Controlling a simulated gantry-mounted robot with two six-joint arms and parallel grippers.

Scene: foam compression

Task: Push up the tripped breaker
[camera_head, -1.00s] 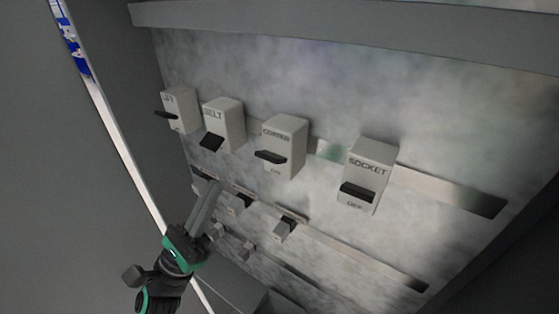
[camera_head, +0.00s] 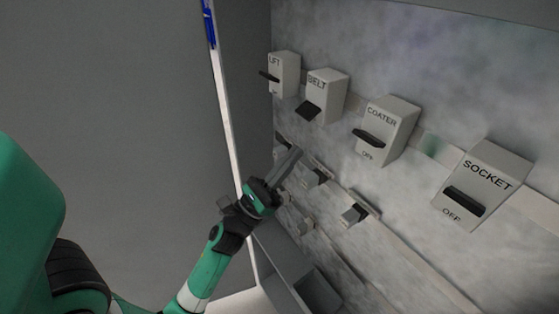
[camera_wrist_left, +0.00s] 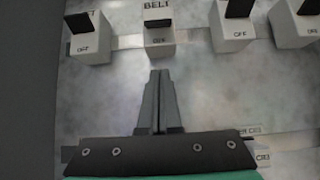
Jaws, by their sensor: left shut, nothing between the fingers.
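The grey breakers LIFT (camera_head: 287,75), BELT (camera_head: 331,92), COATER (camera_head: 394,122) and SOCKET (camera_head: 494,178) sit in a row on the panel, each with a black lever. The BELT lever (camera_head: 308,111) slopes down and differs in angle from the others. In the left wrist view, the BELT breaker (camera_wrist_left: 158,38) and its lever (camera_wrist_left: 158,22) are straight ahead; its lower marking is hard to read. My left gripper (camera_head: 294,155) is shut and empty, its fingertips (camera_wrist_left: 160,75) below the BELT breaker and apart from it. My right gripper is out of view.
Below the row are smaller fittings (camera_head: 354,214) on a lower rail. The cabinet's white edge (camera_head: 228,110) runs down left of the panel. A grey box-like part (camera_head: 290,262) is under my gripper. The panel between the rows is bare.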

